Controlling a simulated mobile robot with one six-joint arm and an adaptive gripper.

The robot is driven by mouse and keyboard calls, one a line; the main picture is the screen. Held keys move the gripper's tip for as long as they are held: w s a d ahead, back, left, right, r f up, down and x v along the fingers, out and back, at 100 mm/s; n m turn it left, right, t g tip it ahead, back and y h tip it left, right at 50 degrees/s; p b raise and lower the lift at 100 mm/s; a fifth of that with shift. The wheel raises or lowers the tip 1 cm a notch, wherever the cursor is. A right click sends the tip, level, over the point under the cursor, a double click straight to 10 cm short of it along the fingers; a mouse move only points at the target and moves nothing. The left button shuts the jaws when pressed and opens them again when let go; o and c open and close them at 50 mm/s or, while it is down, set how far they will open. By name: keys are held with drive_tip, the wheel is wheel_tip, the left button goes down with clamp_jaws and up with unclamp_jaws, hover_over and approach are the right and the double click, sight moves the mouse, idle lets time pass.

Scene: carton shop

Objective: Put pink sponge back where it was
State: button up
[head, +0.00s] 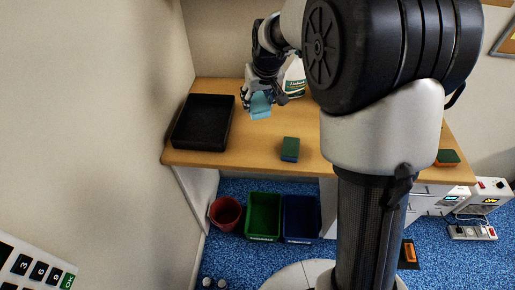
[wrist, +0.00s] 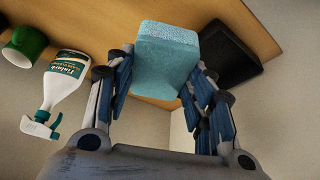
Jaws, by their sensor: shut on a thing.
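My gripper (head: 264,93) is shut on a light blue sponge (head: 260,105) above the desk. The sponge also shows between the fingers in the wrist view (wrist: 166,60); its height over the desk is hard to tell. No pink sponge shows in either view. A green and blue sponge (head: 290,149) lies near the desk's front edge. A green and orange sponge (head: 447,157) lies at the desk's right end.
A black tray (head: 187,145) sits on the wooden desk (head: 255,150) at left. A spray bottle (wrist: 66,75) and a green mug (wrist: 24,45) stand beyond. Red (head: 225,214), green (head: 263,216) and blue (head: 301,217) bins stand on the floor. My arm hides the desk's middle right.

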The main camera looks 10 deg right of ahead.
wheel_tip(320, 180, down, 20)
drive_tip(key=b, duration=0.5)
drive_tip(key=shift+r, duration=0.15)
drive_tip(key=o, duration=0.9)
drive_tip(key=shift+o, duration=0.2)
